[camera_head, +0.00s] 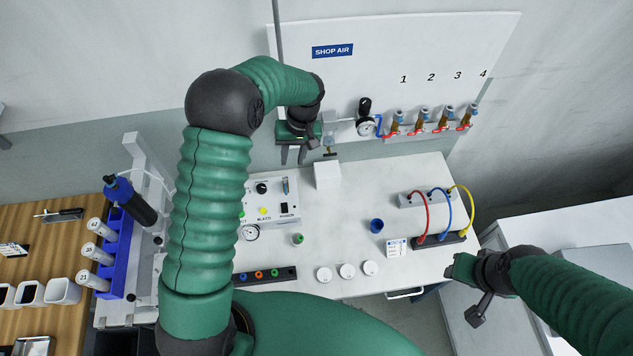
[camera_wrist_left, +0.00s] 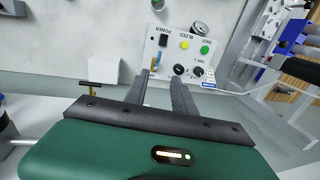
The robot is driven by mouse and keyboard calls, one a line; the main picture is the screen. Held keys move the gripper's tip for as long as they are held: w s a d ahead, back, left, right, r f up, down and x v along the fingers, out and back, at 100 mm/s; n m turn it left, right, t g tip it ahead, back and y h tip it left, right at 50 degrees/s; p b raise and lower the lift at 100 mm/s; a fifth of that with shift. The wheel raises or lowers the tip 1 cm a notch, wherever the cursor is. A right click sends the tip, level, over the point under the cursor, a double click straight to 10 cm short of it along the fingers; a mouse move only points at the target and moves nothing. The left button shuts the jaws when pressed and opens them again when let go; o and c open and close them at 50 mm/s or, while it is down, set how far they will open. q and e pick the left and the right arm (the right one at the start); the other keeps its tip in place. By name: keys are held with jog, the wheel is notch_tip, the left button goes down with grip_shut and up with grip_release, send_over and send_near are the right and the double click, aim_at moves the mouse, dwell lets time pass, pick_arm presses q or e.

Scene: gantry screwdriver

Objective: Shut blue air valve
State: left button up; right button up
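A small blue valve handle (camera_head: 379,125) stands upright on the air line, just right of a round pressure gauge (camera_head: 366,127) on the wall board. My left gripper (camera_head: 294,158) hangs in front of the board, left of the gauge and apart from the blue handle. Its two fingers are spread with nothing between them; the gap also shows in the left wrist view (camera_wrist_left: 158,90). I cannot make out the blue handle for certain in the left wrist view. My right gripper (camera_head: 458,267) is over the bench's right front corner; its fingers cannot be made out.
Several red-handled valves (camera_head: 418,129) line the board right of the blue handle. A brass fitting (camera_head: 329,152) and a white block (camera_head: 327,175) sit right of my left gripper. A control box (camera_head: 272,205) stands on the bench below. The bench middle is mostly clear.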

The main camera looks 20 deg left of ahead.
pick_arm(q)
jog(key=p, duration=0.4)
send_near(286, 190)
jog(key=f, duration=0.5)
jog(key=a+f, duration=0.1)
jog(key=f, duration=0.1)
jog(key=shift+s+a+f, duration=0.15)
jog(key=shift+s+f, duration=0.2)
jog(key=shift+f, duration=0.5)
grip_shut()
